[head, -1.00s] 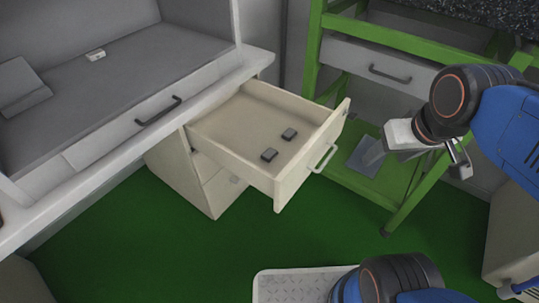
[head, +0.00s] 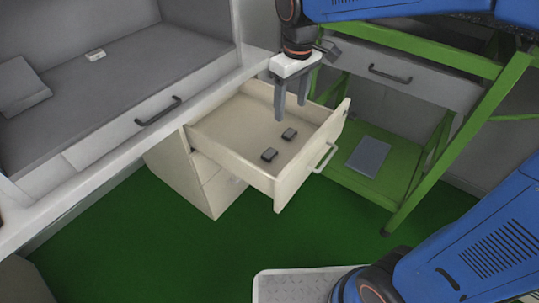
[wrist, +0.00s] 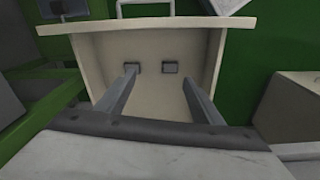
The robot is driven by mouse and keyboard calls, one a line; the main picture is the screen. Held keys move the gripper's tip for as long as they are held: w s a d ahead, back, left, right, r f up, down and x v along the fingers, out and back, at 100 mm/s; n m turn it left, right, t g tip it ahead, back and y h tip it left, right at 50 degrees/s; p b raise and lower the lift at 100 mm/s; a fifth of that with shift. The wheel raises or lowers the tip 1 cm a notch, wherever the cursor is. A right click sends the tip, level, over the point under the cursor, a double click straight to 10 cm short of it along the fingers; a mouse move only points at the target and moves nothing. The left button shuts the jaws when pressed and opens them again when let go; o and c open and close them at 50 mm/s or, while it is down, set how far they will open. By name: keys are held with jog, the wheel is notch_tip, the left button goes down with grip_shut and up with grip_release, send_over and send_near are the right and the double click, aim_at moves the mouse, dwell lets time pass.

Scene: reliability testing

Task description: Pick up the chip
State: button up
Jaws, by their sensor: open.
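Two small dark chips lie flat and apart on the floor of the open cream drawer (head: 228,132). One chip (head: 269,154) is nearer the drawer front and the other chip (head: 289,134) is a little behind and to its right. In the wrist view the chips show side by side, a left one (wrist: 132,67) and a right one (wrist: 170,67). My gripper (head: 290,112) points down above the drawer, empty, with its two grey fingers apart. In the wrist view the fingers (wrist: 163,80) reach toward the chips without touching them.
The drawer walls and its front with a handle (head: 325,158) surround the chips. A grey workbench (head: 110,85) stands at the left. A green frame (head: 420,190) with a grey plate (head: 369,157) on its shelf stands at the right.

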jog(key=n, duration=0.1)
send_over(269, 153)
jog(key=f, duration=0.2)
jog(key=shift+n+g, duration=0.3)
jog(key=shift+g, duration=0.1)
jog(key=f, duration=1.2)
jog(key=shift+w+a, duration=0.15)
jog(key=shift+w, duration=0.1)
jog(key=shift+s+f, duration=0.2)
jog(key=shift+f, duration=2.45)
jog(key=c, duration=1.2)
jog(key=shift+r, duration=0.1)
notch_tip(269, 153, up, 10)
